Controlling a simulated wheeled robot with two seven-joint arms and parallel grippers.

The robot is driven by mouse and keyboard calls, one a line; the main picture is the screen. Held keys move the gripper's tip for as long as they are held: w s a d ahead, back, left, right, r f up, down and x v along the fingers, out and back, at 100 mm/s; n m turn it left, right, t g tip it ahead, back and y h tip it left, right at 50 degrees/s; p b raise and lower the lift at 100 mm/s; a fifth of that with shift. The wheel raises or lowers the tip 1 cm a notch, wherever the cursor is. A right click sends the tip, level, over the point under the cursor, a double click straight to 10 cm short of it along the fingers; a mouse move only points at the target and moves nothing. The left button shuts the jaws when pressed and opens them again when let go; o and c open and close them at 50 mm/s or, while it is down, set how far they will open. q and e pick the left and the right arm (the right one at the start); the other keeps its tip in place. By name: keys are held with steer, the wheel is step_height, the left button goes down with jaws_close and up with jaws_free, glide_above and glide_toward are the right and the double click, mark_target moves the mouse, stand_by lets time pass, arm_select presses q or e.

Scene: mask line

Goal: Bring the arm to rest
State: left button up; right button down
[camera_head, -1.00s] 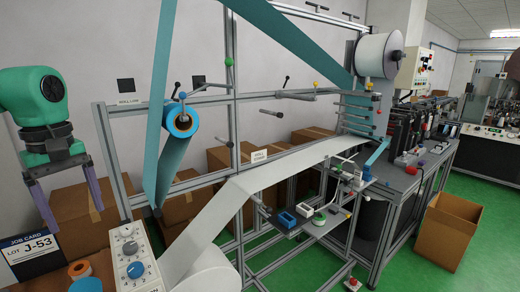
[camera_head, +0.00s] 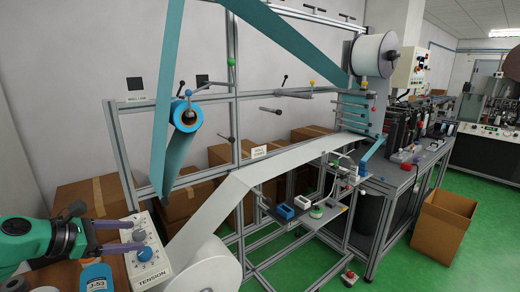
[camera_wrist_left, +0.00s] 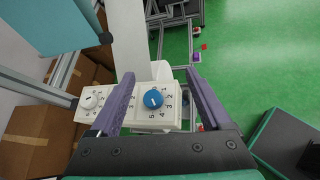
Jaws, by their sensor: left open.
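My left arm reaches in low at the left edge of the head view. My left gripper (camera_head: 141,235) is open, its two purple fingers pointing right over the white tension box (camera_head: 168,272). Nothing is seen held between them. The box's blue knob (camera_head: 145,254) shows close to the lower finger. In the left wrist view, the open gripper (camera_wrist_left: 160,74) has the blue knob (camera_wrist_left: 153,98) in the gap between its fingers as seen; touch cannot be told. A white knob (camera_wrist_left: 90,102) lies left of the fingers. My right gripper is not in view.
A white material roll (camera_head: 205,270) stands right beside the tension box. A metal frame (camera_head: 237,130) carries a blue roll (camera_head: 186,115) and a teal web. A blue J-53 card (camera_head: 96,278) lies below the gripper. An open carton (camera_head: 442,228) stands on the green floor.

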arm_select(q)
steer(key=f+n+t+y, duration=0.1)
steer(key=f+n, duration=0.1)
steer(key=n, duration=0.2)
steer(key=a+f+n+t+y, duration=0.1)
steer(key=f+n+t, duration=0.1)
steer(key=n, duration=0.3)
steer(key=a+f+n+t+y, duration=0.1)
steer(key=f+n+t, duration=0.1)
steer(key=n, duration=0.2)
steer(key=shift+w+n, duration=0.25)
steer(key=shift+n, duration=0.05)
steer(key=s+f+n+g+y, duration=0.3)
steer(key=s+f+n+y, duration=0.65)
steer(key=n, duration=0.85)
steer(key=s+d+f+n+g+h, duration=0.6)
steer(key=s+d+f+n+g, duration=0.2)
steer(key=s+d+n, duration=0.5)
steer(key=s+a+f+g+b, duration=0.1)
steer(key=s+f+b, duration=0.15)
steer(key=f, duration=1.25)
steer(key=s+a+f+b, duration=0.1)
steer(key=f+b, duration=0.2)
steer(key=f, duration=1.2)
steer(key=s+a+f+g+b, duration=0.1)
steer(key=s+f+b, duration=0.3)
steer(key=s+f, duration=1.2)
steer(key=shift+a+f+m+b, duration=0.3)
steer(key=shift+a+f, duration=0.4)
steer(key=shift+f, duration=0.25)
